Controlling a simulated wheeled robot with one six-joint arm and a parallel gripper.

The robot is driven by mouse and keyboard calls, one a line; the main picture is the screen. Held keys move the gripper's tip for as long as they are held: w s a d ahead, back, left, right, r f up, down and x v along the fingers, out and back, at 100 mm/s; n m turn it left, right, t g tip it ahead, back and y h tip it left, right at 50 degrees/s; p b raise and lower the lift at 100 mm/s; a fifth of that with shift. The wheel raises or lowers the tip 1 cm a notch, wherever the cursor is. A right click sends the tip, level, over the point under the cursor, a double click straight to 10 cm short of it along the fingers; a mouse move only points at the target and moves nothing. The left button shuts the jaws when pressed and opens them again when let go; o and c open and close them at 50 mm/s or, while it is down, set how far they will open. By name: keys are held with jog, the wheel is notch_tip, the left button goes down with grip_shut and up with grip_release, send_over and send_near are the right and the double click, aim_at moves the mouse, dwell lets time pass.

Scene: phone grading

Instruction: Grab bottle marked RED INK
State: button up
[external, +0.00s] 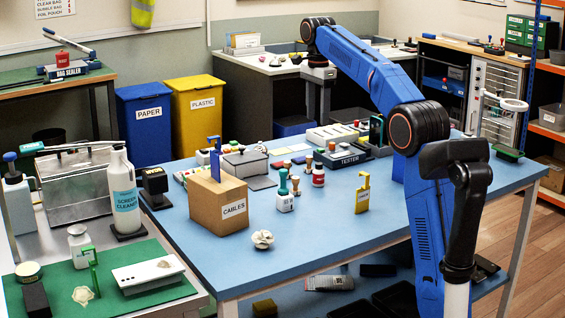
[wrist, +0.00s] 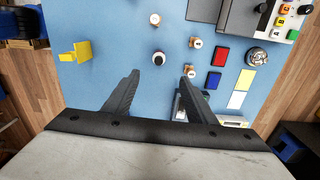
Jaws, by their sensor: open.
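A small bottle with a red cap (external: 318,175) stands upright on the blue table. Another small white bottle with a teal top (external: 284,195) stands to its left, nearer the front. I cannot read either label. My gripper (external: 318,108) is up in the air above the table, pointing down, apart from both bottles. In the wrist view my gripper (wrist: 160,82) is open and empty. A white-bodied item with a dark top (wrist: 158,58) shows just beyond its fingertips; I cannot tell which bottle it is.
Wooden-topped stamps (external: 307,163) stand close to the bottles. A yellow stand (external: 362,195) is to the right. A CABLES box (external: 215,205) and a grey lidded box (external: 245,163) are to the left. The TESTER (external: 345,160) is behind. The table's front is mostly clear.

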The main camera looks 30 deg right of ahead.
aim_at(318, 167)
notch_tip(318, 167, down, 15)
jog(key=shift+f, duration=0.2)
jog(key=shift+s+d+f, duration=0.1)
jog(key=shift+d+f, duration=0.05)
jog(key=shift+f, duration=1.15)
jog(key=shift+s+d+f, duration=0.1)
jog(key=shift+f, duration=1.2)
jog(key=c, duration=1.1)
jog(key=shift+r, duration=0.1)
